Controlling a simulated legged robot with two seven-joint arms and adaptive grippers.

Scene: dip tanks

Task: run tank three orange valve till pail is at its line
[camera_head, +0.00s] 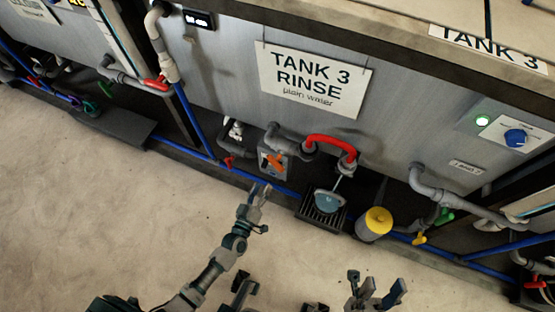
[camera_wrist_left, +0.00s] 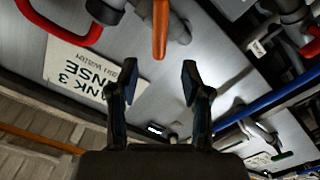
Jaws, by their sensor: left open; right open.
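The orange valve handle (camera_head: 274,160) sits on grey pipework at the foot of the tank marked TANK 3 RINSE. It also shows in the left wrist view (camera_wrist_left: 160,28), hanging just beyond and between the fingertips. My left gripper (camera_head: 261,191) is open and empty, a little below the valve in the head view; the wrist view shows its two fingers apart (camera_wrist_left: 159,75). A blue-grey round vessel (camera_head: 328,201), seemingly the pail, stands on a dark grate (camera_head: 312,215) right of the valve. Its line and water level are too small to tell. My right gripper (camera_head: 375,290) is open and empty over the floor.
A red curved pipe (camera_head: 330,140) rises above the vessel. A yellow-topped container (camera_head: 378,217) stands right of the grate, with yellow (camera_head: 420,239) and green (camera_head: 445,215) handles beyond. A red handle (camera_head: 229,161) is left of the orange valve. The floor in front is largely clear.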

